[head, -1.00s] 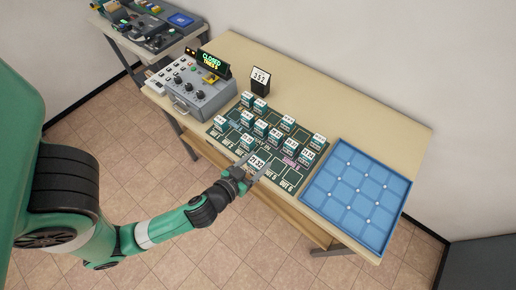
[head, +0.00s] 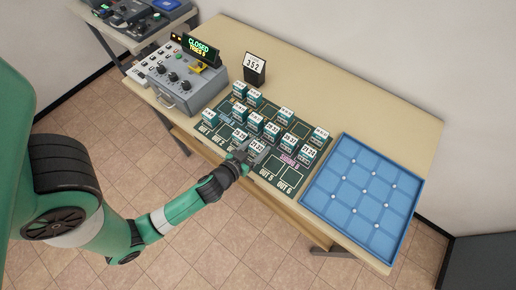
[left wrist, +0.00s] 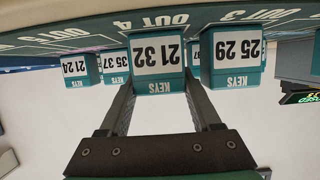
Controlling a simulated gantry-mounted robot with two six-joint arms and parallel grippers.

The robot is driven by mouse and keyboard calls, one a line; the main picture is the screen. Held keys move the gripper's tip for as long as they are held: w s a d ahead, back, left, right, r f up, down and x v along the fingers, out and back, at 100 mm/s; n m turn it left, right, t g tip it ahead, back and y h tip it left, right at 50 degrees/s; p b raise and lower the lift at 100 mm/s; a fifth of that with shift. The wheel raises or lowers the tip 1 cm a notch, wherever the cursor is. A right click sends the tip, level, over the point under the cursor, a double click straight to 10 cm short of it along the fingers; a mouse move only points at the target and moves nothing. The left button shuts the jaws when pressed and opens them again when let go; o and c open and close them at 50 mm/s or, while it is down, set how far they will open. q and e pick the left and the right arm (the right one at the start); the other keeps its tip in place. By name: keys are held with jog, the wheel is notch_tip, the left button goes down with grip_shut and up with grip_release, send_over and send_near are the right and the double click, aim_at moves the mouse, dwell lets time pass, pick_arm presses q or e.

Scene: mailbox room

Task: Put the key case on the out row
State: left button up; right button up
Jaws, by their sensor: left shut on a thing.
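My left gripper (head: 244,154) is shut on a teal and white key case marked 21 32 (head: 258,147), at the front row of the dark green mat (head: 232,152). In the left wrist view the case (left wrist: 157,60) sits between the two fingers with its label upside down, and the mat's OUT 4 print is just above it. I cannot tell whether the case touches the mat. The case 25 29 (left wrist: 232,52) stands close beside it. The front row's OUT 5 (head: 266,174) and OUT 6 (head: 287,182) outlines are bare. My right gripper is not in view.
Several other key cases (head: 286,115) stand on the mat behind and beside the held one. A blue compartment tray (head: 362,198) lies to the right. A grey control box with a sign (head: 178,80) is at the left, and a number stand (head: 255,68) at the back.

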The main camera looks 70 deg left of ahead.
pick_arm(q)
jog(key=shift+r, duration=0.15)
jog(key=o, duration=1.2)
jog(key=shift+c, duration=0.2)
